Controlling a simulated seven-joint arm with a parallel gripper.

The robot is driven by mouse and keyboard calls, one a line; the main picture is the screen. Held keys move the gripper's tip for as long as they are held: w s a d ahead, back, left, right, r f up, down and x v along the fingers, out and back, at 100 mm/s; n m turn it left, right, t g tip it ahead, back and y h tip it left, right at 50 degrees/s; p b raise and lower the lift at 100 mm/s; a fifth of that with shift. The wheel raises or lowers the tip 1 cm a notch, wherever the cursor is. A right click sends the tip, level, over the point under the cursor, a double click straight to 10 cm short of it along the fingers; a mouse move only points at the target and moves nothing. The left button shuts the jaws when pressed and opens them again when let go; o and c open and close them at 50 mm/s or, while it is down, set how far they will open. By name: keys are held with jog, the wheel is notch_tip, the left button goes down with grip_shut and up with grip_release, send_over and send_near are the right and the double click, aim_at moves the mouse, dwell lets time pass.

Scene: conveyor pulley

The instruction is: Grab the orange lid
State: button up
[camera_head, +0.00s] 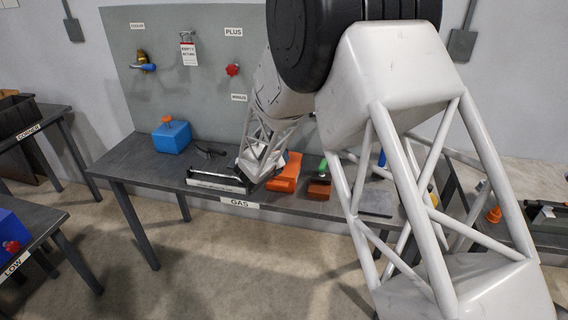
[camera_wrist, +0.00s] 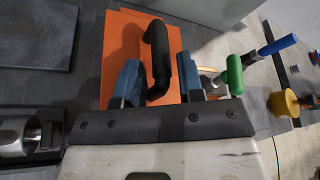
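The orange lid (camera_wrist: 122,45) is a flat orange plate with a black curved handle (camera_wrist: 158,50), seen in the wrist view. My gripper (camera_wrist: 160,78) is open over it, with one blue-grey finger on each side of the handle. Gaps show between the handle and both fingers, so it does not look gripped. In the head view an orange piece (camera_head: 286,172), which appears to be the lid, lies on the table beside the end of my arm. My fingers are hidden there.
The table (camera_head: 125,165) carries a blue box (camera_head: 172,138) with an orange knob at left and a tray with a metal roller (camera_head: 215,182). In the wrist view, a green handle (camera_wrist: 234,74) stands close right of my fingers and a metal cylinder (camera_wrist: 18,133) lies left.

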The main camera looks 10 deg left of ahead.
jog(key=shift+x, duration=1.45)
grip_shut()
jog(key=shift+r, duration=0.1)
jog(key=shift+r, duration=0.4)
notch_tip(320, 180, up, 3)
jog(key=shift+s+f, duration=0.1)
jog(key=s+d, duration=0.3)
jog(key=s, duration=0.4)
jog(key=s+d+r, duration=0.1)
jog(key=s+d, duration=0.3)
jog(key=s, duration=0.3)
